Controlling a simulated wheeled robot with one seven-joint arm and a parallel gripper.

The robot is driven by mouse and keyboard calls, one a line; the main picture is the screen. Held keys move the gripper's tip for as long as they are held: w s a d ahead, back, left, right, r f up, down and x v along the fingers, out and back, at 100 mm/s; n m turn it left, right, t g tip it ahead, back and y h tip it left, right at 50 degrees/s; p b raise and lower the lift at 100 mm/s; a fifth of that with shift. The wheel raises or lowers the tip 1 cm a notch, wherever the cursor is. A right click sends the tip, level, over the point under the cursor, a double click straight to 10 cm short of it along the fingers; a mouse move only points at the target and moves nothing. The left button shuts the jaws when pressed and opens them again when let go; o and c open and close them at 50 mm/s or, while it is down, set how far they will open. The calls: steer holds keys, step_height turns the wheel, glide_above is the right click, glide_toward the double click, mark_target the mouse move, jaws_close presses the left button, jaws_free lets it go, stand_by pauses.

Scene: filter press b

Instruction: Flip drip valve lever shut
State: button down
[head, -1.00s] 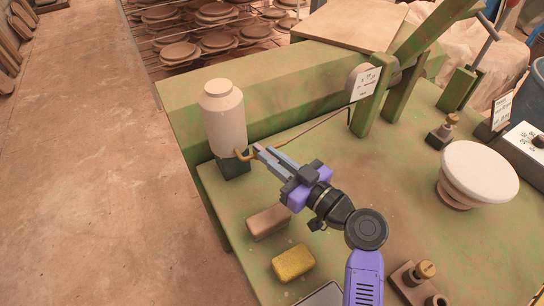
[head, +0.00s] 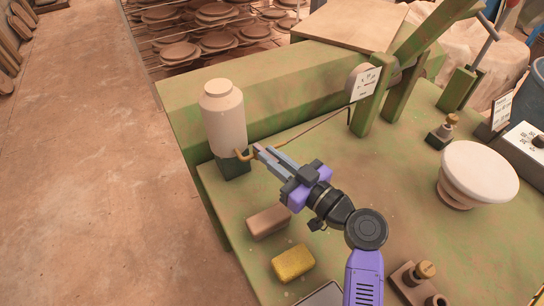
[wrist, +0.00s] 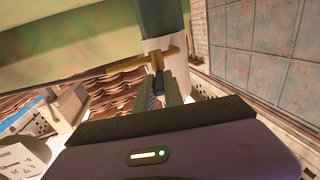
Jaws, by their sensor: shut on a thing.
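The drip valve (head: 243,155) is a small brass fitting low on the side of a cream bottle (head: 224,118), which stands on a dark green block (head: 233,166). In the wrist view the brass valve (wrist: 150,57) crosses in front of the pale bottle, with a short brass lever (wrist: 157,62) running down between my fingers. My gripper (head: 262,151) reaches in from the lower right with its fingertips at the valve. It is shut on the lever. The gripped end is mostly hidden by the fingers.
A brown block (head: 269,222) and a yellow sponge (head: 293,263) lie on the green table below my gripper. A cream bowl-shaped piece (head: 478,172) stands at right. The middle of the table is clear.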

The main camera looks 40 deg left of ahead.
steer(key=shift+f, duration=0.1)
steer(key=shift+s+a+m+t+h, duration=0.1)
steer(key=shift+s+m+t+h, duration=0.15)
steer(key=shift+m+t, duration=0.4)
steer(key=shift+s+d+m+t+h, duration=0.1)
steer(key=shift+s+m+t+h, duration=0.2)
steer(key=shift+t, duration=0.65)
steer(key=shift+s+a+m+t+h, duration=0.1)
steer(key=shift+m+t+h, duration=0.05)
steer(key=shift+m+t, duration=0.55)
steer(key=c, duration=1.4)
jaws_free()
steer(key=shift+c, duration=0.2)
steer(key=b+v, duration=0.1)
steer(key=v, duration=0.5)
steer(key=shift+d, duration=0.25)
steer(key=shift+s+d, duration=0.35)
steer(key=shift+d, duration=0.2)
